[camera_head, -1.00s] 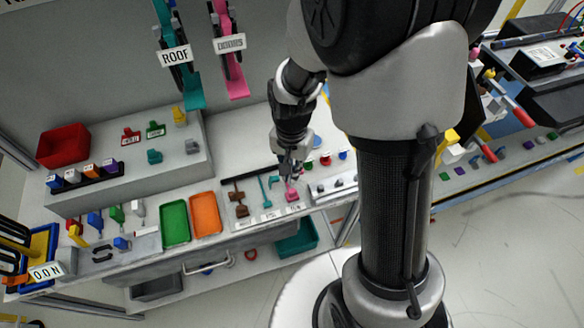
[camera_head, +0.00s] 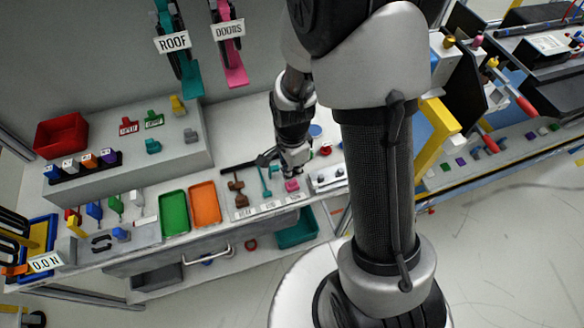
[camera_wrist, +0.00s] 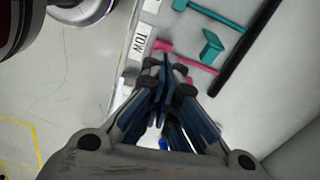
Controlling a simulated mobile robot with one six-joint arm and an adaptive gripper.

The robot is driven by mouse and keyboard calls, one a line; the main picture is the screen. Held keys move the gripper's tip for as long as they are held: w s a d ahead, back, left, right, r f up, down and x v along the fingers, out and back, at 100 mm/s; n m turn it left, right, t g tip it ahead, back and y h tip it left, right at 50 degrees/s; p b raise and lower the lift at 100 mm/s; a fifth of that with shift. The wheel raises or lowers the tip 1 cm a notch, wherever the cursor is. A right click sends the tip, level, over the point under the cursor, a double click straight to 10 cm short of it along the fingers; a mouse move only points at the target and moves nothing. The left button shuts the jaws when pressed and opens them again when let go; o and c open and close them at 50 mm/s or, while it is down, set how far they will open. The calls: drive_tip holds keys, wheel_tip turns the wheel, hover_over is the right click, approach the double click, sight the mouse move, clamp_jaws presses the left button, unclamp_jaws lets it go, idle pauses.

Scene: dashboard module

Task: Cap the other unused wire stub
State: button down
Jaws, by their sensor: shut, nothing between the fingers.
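My gripper (camera_head: 295,172) is shut and empty over the workbench (camera_head: 255,125), close to the pink tool (camera_head: 292,185). In the wrist view my gripper's fingertips (camera_wrist: 165,62) are together beside the pink tool (camera_wrist: 185,55), which lies next to a label reading TOW. I cannot tell whether they touch it. I cannot make out a wire stub or its cap for certain.
Teal tools (camera_wrist: 208,12) and a black bar (camera_wrist: 243,50) lie near my gripper. Green (camera_head: 174,213) and orange (camera_head: 205,203) trays sit on the bench to the left. A small red piece (camera_head: 325,150) is right of my gripper. A yellow post (camera_head: 437,135) stands right of my arm.

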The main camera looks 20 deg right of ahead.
drive_tip(key=shift+f+b, duration=0.5)
drive_tip(key=shift+f, duration=0.55)
drive_tip(key=shift+f+b, duration=0.3)
drive_tip(key=shift+f, duration=0.1)
drive_tip(key=shift+r, duration=0.1)
wheel_tip(320, 180, up, 3)
drive_tip(key=p, duration=0.2)
drive_tip(key=shift+p, duration=0.3)
wheel_tip(320, 180, up, 12)
wheel_tip(320, 180, up, 8)
drive_tip(key=n+t, duration=0.2)
drive_tip(key=n, duration=0.4)
hover_over(292, 181)
drive_tip(key=s, duration=0.4)
drive_tip(key=s+r+n+t, duration=0.2)
drive_tip(key=s+r+n, duration=0.4)
drive_tip(key=s+n, duration=0.4)
drive_tip(key=shift+s+r+t, duration=0.3)
drive_tip(key=shift+s, duration=0.2)
